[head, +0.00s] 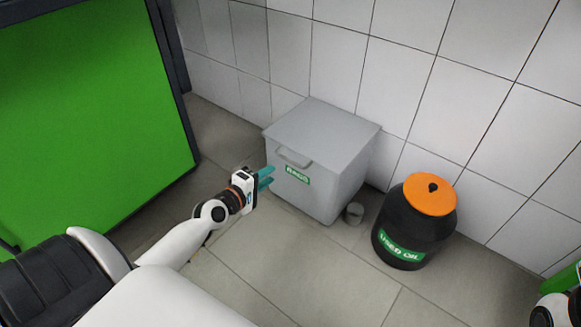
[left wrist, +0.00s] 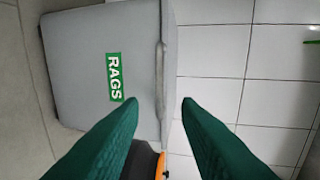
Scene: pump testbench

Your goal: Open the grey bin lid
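The grey bin (head: 315,185) stands on the floor against the tiled wall, with a green RAGS label on its front. Its lid (head: 322,130) is shut flat on top, with a handle (head: 294,157) on the front edge. In the left wrist view the bin (left wrist: 90,75) lies sideways, with the handle (left wrist: 161,80) running up and down. My left gripper (head: 266,177) is open and empty in front of the bin, just left of the label and below the handle. Its green fingers (left wrist: 158,105) point toward the handle edge, apart from it. My right gripper is not clearly visible; part of my right arm shows at the lower right.
A black used oil drum (head: 411,228) with an orange lid stands right of the bin. A large green panel (head: 90,110) in a dark frame stands at the left. Floor in front is clear.

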